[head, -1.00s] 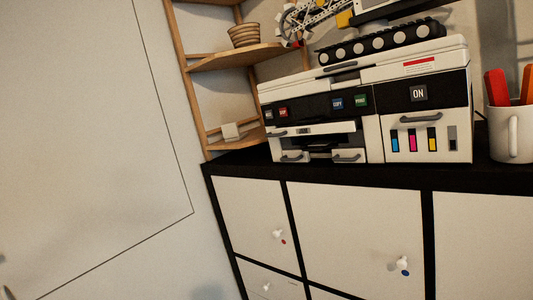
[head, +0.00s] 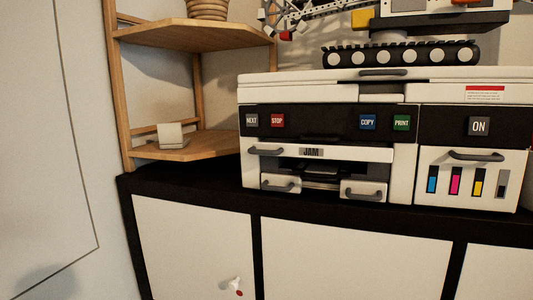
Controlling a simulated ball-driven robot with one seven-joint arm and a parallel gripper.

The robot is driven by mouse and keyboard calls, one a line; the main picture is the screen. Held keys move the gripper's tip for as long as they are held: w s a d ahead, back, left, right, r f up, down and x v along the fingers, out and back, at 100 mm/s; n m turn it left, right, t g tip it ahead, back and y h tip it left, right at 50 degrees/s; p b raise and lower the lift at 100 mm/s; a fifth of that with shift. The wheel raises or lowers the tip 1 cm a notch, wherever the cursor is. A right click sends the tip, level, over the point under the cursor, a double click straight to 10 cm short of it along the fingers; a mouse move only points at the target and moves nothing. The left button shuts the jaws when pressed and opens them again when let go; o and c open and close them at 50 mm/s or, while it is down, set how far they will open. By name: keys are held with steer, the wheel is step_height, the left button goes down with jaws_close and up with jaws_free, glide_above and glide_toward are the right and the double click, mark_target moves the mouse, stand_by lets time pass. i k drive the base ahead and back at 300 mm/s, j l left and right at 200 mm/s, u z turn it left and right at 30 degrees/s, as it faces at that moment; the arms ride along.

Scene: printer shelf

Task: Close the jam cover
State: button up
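The jam cover (head: 350,154) is a white strip across the left half of the printer front, with a dark JAM label and a grey handle (head: 266,152) at its left end. A dark gap shows around and below the strip; I cannot tell exactly how far it is swung open. The white printer (head: 330,92) stands on a black-topped cabinet. Its black band holds NEXT, STOP, COPY and PRINT buttons. Below the jam cover, two small white parts with grey handles (head: 278,186) (head: 364,194) flank a dark opening. My gripper is not in view.
The ink door (head: 472,176) with colour bars is on the printer's right. A toy tracked machine (head: 400,53) sits on top. A wooden corner shelf (head: 200,145) with a small white block (head: 171,135) stands left. The cabinet top (head: 185,190) is clear before the printer.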

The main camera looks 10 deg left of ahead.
mark_target(351, 152)
steer(key=i+u, duration=0.7)
steer(key=k, duration=0.1)
